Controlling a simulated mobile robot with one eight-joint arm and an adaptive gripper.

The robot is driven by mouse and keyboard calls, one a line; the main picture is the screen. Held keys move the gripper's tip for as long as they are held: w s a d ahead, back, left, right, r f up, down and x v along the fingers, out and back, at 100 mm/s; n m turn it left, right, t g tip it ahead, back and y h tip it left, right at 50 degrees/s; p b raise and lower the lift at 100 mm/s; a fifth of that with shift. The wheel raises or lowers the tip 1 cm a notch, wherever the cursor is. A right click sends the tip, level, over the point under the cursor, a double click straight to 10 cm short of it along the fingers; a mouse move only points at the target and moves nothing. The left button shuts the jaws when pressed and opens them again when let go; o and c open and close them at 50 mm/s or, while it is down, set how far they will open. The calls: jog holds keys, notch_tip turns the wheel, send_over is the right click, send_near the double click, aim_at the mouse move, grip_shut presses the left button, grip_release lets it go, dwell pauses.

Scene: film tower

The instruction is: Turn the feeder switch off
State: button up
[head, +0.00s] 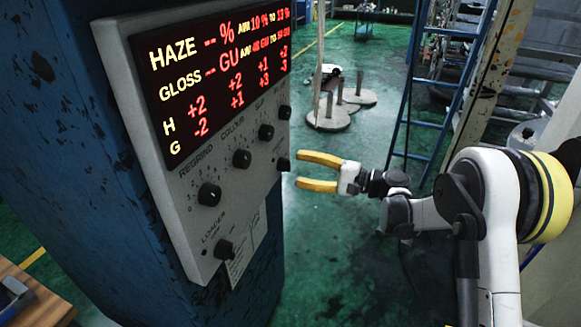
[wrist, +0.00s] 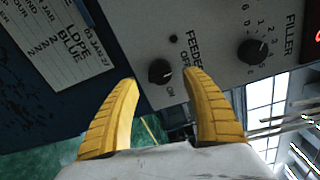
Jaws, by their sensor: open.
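The feeder switch (wrist: 160,72) is a small round black knob on the grey control panel, labelled FEEDER with OFF and ON marks. Its pointer direction is too small to read surely. In the head view it is the black knob (head: 283,164) at the panel's lower right edge. My gripper (head: 299,169) has two yellow fingers, spread open and empty, just right of that knob and apart from it. In the wrist view the gripper (wrist: 160,79) has its fingertips either side of the knob, with the knob seen between and beyond them.
The panel (head: 192,240) also bears a loader switch (head: 224,249), several dials and a red display (head: 215,80). A filler dial (wrist: 251,51) is near the feeder switch. A paper label (head: 247,245) hangs below. A blue ladder (head: 408,95) stands behind; green floor lies around.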

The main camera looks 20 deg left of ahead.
jog(key=d, duration=0.8)
jog(key=shift+s+r, duration=0.15)
jog(key=shift+s, duration=0.2)
